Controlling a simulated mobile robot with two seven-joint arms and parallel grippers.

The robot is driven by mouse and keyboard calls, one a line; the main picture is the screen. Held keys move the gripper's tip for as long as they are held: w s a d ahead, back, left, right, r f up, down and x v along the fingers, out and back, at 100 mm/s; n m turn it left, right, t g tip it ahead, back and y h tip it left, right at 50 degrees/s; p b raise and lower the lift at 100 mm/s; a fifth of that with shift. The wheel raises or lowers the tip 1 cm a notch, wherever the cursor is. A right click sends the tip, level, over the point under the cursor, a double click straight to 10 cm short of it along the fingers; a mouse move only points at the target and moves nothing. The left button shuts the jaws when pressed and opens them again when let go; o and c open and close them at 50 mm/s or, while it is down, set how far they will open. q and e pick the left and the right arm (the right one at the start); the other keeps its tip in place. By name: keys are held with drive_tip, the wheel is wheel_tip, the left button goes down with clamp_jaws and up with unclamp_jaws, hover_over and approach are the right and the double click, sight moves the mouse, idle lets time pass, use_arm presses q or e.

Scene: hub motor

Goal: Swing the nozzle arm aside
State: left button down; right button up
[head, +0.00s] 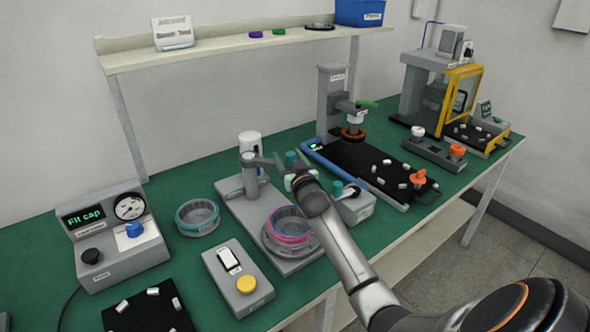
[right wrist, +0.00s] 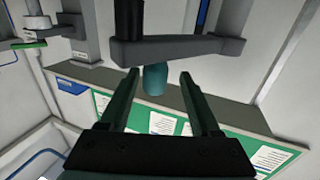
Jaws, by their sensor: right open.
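The nozzle station has a grey post (head: 250,178) on a grey base, with the grey nozzle arm (head: 264,162) reaching right from its top. In the right wrist view the nozzle arm (right wrist: 185,48) crosses as a horizontal bar, with a teal nozzle tip (right wrist: 155,80) hanging from it. My right gripper (right wrist: 160,74) is open, its fingers on either side of the teal tip; I cannot tell if they touch it. In the head view my wrist partly hides the fingers. A ring with pink and teal bands (head: 289,226) sits on the base's round plate. My left gripper is not in view.
A teal-banded ring (head: 197,216) and a "Fit cap" control box (head: 112,235) stand at left. A switch box with a yellow button (head: 238,277) is in front. A small grey box (head: 354,207) stands close right of my wrist, with a press station (head: 332,102) behind.

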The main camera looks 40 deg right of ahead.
drive_tip(key=v, duration=0.7)
drive_tip(key=shift+a, duration=0.15)
drive_tip(key=shift+c, duration=0.2)
drive_tip(key=shift+s, duration=0.25)
drive_tip(key=shift+c, duration=0.8)
drive_tip(key=s+n, duration=0.1)
drive_tip(key=n, duration=0.2)
drive_tip(key=s+n+y+p, duration=0.1)
drive_tip(key=s+n, duration=0.1)
drive_tip(key=n, duration=0.1)
drive_tip(key=s+n, duration=0.1)
drive_tip(key=n, duration=0.1)
drive_tip(key=shift+s+d+n+t, duration=0.35)
drive_tip(key=shift+d+n+t, duration=0.05)
drive_tip(key=c, duration=0.5)
drive_tip(key=s+a+n+y, duration=0.1)
drive_tip(key=n, duration=0.2)
drive_tip(key=s+a+n+y+p, duration=0.1)
drive_tip(key=s+n, duration=0.1)
drive_tip(key=n, duration=0.2)
drive_tip(key=s+a+n+y, duration=0.1)
drive_tip(key=n+y, duration=0.1)
drive_tip(key=n, duration=0.2)
drive_tip(key=shift+s+t, duration=0.3)
clamp_jaws()
drive_tip(key=w+d+n+p, duration=0.1)
drive_tip(key=w+d, duration=0.2)
drive_tip(key=w, duration=0.9)
drive_tip(key=shift+d+f, duration=0.15)
drive_tip(key=shift+d, duration=0.2)
